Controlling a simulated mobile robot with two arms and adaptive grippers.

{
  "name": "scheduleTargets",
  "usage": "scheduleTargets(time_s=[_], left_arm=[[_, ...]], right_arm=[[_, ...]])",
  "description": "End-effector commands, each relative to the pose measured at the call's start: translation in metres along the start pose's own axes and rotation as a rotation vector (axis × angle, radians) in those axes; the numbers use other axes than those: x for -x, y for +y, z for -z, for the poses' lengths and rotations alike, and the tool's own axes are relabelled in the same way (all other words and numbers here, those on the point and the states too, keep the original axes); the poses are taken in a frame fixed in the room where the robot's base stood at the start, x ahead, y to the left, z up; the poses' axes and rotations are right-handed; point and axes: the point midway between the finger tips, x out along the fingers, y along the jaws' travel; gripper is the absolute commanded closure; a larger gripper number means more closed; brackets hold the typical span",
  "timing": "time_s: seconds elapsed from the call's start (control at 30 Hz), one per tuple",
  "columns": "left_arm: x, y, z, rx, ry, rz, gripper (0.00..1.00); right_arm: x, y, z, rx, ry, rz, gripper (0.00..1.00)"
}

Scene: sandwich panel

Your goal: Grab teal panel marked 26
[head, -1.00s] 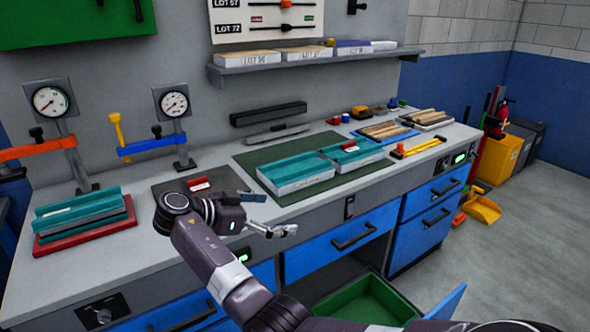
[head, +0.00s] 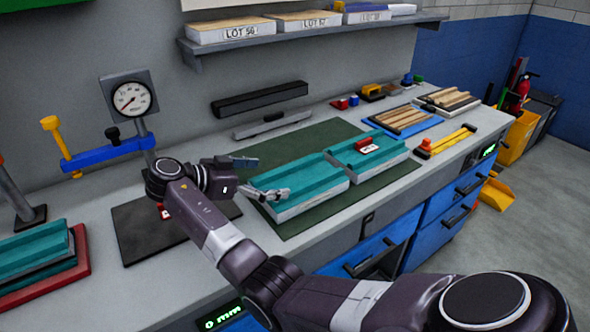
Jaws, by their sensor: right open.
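Two teal-topped panels lie side by side on the green mat (head: 300,224). The nearer teal panel (head: 310,178) is by my right gripper (head: 264,178). The farther teal panel (head: 345,149) carries a small red-and-white block (head: 367,146). Another teal panel (head: 32,254) sits at the far left on a red base (head: 81,262). I cannot read a 26 on any of them. My right gripper is open and empty, its fingers pointing right at the nearer panel's left end. One finger overlaps that panel in the picture; contact cannot be told. My left gripper is not in view.
A blue clamp arm (head: 105,153) and a dial gauge (head: 130,99) stand left of my gripper. A dark mat (head: 138,226) lies under my wrist. A black bar (head: 259,99) is behind the panels. Wood strips (head: 404,121) and a yellow-handled tool (head: 447,139) lie to the right.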

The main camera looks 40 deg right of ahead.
Motion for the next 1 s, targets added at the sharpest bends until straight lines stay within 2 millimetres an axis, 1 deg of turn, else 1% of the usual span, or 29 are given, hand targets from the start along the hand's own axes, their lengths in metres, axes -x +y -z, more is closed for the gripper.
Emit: scheduleTargets(time_s=[0.07, 0.13, 0.2, 0.3, 0.4, 0.47, 0.57, 0.7, 0.83, 0.97, 1.0], left_arm=[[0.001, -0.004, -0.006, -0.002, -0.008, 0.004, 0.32], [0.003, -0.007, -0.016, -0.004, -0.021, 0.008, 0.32], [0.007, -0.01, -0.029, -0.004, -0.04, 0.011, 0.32], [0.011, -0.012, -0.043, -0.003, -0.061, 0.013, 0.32], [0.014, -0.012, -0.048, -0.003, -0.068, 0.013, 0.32], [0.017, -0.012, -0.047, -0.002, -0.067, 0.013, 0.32], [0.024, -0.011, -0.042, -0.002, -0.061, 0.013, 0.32], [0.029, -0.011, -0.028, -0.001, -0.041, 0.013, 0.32], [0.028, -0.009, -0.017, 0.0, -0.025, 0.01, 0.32], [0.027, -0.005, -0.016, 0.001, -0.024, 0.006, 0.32], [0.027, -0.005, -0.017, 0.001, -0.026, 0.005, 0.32]], right_arm=[[-0.001, 0.0, 0.0, 0.001, 0.0, 0.0, 0.0], [-0.005, 0.0, 0.001, 0.001, 0.0, -0.001, 0.0], [-0.013, 0.001, 0.001, 0.001, 0.001, -0.002, 0.0], [-0.024, 0.001, 0.001, 0.002, 0.002, -0.002, 0.0], [-0.031, 0.0, 0.001, 0.001, 0.001, -0.001, 0.0], [-0.037, 0.0, 0.001, 0.001, 0.001, -0.001, 0.0], [-0.052, 0.0, 0.001, 0.003, 0.002, -0.003, 0.0], [-0.073, 0.0, 0.0, 0.002, 0.002, -0.001, 0.0], [-0.078, -0.001, -0.003, 0.001, -0.001, 0.001, 0.0], [-0.078, -0.001, -0.003, 0.0, -0.001, 0.001, 0.0], [-0.078, -0.001, -0.003, 0.0, -0.001, 0.001, 0.04]])
